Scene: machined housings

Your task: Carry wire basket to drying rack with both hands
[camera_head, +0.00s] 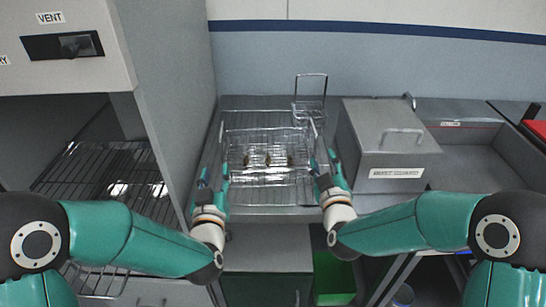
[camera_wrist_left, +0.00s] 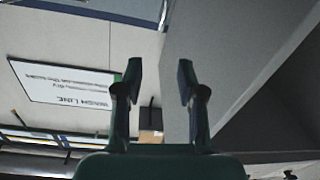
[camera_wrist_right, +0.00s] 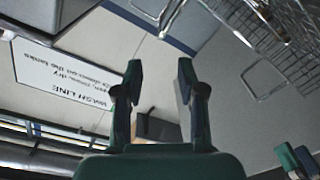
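The wire basket (camera_head: 268,172) sits on the grey bench in the middle of the head view, with several small metal parts inside. Its upright side handles show left and right. Part of its mesh fills the upper right of the right wrist view (camera_wrist_right: 285,58). My left gripper (camera_head: 213,178) is open and empty beside the basket's left side. My right gripper (camera_head: 326,168) is open and empty beside its right side. In both wrist views nothing lies between the fingers. A wire rack (camera_head: 112,172), seemingly the drying rack, lies inside the open cabinet at left.
The cabinet's grey side wall (camera_head: 172,75) stands between the rack and the basket. A lidded metal box (camera_head: 385,135) stands close to the right of the basket. A tall wire handle (camera_head: 311,83) rises behind it. A sink basin (camera_head: 470,165) lies at far right.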

